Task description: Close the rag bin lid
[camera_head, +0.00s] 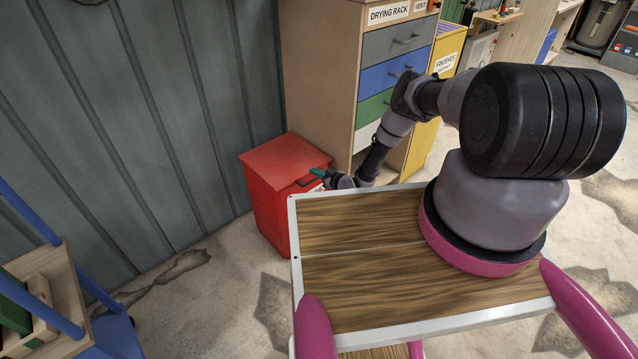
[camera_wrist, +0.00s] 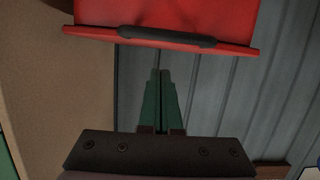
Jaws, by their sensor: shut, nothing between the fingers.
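The red rag bin (camera_head: 268,208) stands against the grey wall. Its red lid (camera_head: 283,157) lies over the top; I cannot tell whether a small gap remains under it. A dark handle (camera_wrist: 165,37) runs along the lid's front edge in the wrist view, with the red bin front (camera_wrist: 165,12) beyond it. My gripper (camera_head: 317,173) is at the lid's front right edge. Its green fingers (camera_wrist: 159,73) are together and empty, pointing at the handle, with a gap in the wrist picture. I cannot tell whether they touch the lid. The bin's label is partly hidden by my gripper.
A drawer cabinet (camera_head: 318,70) labelled drying rack stands right beside the bin. A yellow bin (camera_head: 446,50) is beyond it. The corrugated wall (camera_head: 130,110) is behind. A blue-framed wooden rack (camera_head: 60,300) stands at lower left. Floor (camera_head: 200,300) between is clear.

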